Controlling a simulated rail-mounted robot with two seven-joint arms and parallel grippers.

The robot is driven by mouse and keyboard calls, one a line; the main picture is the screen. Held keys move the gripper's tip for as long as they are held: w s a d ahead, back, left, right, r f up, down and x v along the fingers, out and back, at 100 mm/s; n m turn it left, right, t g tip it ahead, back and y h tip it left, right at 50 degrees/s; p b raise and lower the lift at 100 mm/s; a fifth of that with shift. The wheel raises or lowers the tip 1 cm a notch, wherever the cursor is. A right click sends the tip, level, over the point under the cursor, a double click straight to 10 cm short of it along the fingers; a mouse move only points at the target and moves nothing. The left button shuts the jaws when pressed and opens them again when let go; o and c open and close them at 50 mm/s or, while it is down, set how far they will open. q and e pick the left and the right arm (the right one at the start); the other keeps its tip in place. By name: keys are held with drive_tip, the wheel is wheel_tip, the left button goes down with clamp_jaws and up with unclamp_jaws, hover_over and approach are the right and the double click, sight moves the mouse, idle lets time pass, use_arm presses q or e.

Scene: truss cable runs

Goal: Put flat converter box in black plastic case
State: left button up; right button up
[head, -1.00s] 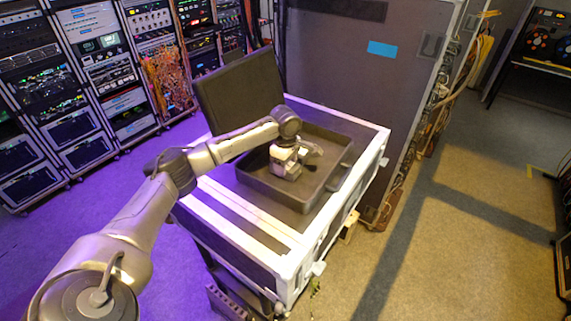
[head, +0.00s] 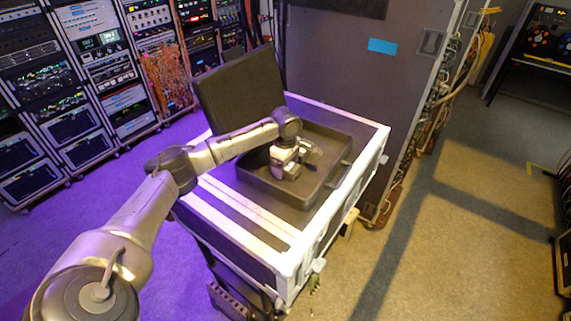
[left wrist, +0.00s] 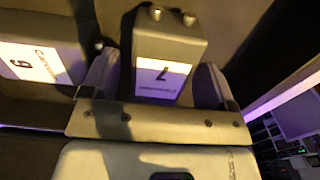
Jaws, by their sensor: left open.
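The black plastic case (head: 268,192) lies open on a white-edged flight case, its lid (head: 241,92) standing up at the back. My left gripper (head: 305,157) is inside the case's outline, low over its floor, with its fingers apart. In the left wrist view a grey converter box (left wrist: 168,50), with a white label reading 7 and two round connectors at its far end, sits between the open fingers (left wrist: 158,88). Another box (left wrist: 40,65), with a white label reading 6 or 9, is to the left. In the head view the gripper mostly hides the boxes. My right gripper is not in view.
The white-edged flight case (head: 235,215) has a bare top strip in front of the black case. A tall dark cabinet (head: 350,85) stands close behind it. Equipment racks (head: 75,75) line the left. The floor (head: 430,250) at the right is clear.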

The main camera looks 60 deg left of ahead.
use_arm(q)
wheel_tip(320, 180, up, 12)
drive_tip(key=b, duration=0.3)
idle(0.3)
drive_tip(key=shift+r, duration=0.1)
